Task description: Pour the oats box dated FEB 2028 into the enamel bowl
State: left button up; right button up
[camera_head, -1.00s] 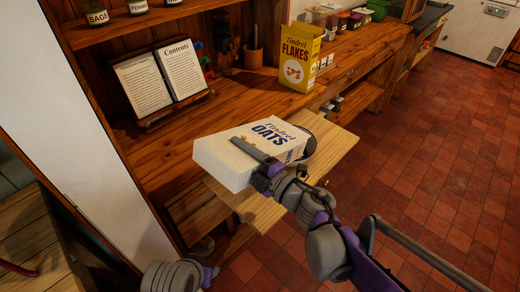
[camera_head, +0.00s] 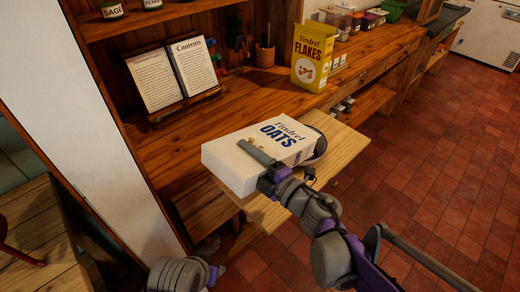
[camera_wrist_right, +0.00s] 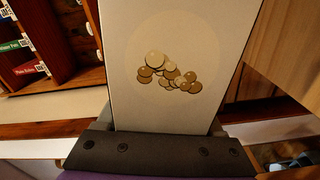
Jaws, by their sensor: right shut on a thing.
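My right gripper (camera_head: 262,160) is shut on a white oats box (camera_head: 235,168) marked "Tindrel OATS". The box is tipped over, nearly flat, above a pale pull-out board, with its lettered face up. In the right wrist view the box (camera_wrist_right: 185,30) fills the middle between the jaws, showing a picture of oat flakes. No date is readable. A round, dark-rimmed thing (camera_head: 321,147), which looks like the enamel bowl, shows just past the box's far end and is mostly hidden. I cannot tell whether anything pours out.
The pull-out board (camera_head: 345,150) juts from the pine counter (camera_head: 190,130). A yellow flakes box (camera_head: 313,55) stands on the counter. An open book (camera_head: 175,75) rests on a stand at the left. Tiled floor (camera_head: 440,190) lies open at the right.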

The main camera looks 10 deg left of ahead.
jog(key=shift+s+a+f+n, duration=0.15)
jog(key=shift+s+f+n, duration=0.15)
jog(key=shift+f+n, duration=0.35)
jog(key=shift+f, duration=0.15)
jog(key=f+n+b, duration=0.2)
jog(key=f, duration=0.1)
jog(key=f+n+b, duration=0.2)
jog(key=f, duration=0.1)
jog(key=shift+s+a+f+b, duration=0.2)
jog(key=shift+f+b, duration=0.15)
jog(key=shift+f+n, duration=0.3)
jog(key=shift+n, duration=0.05)
jog(key=shift+r, duration=0.1)
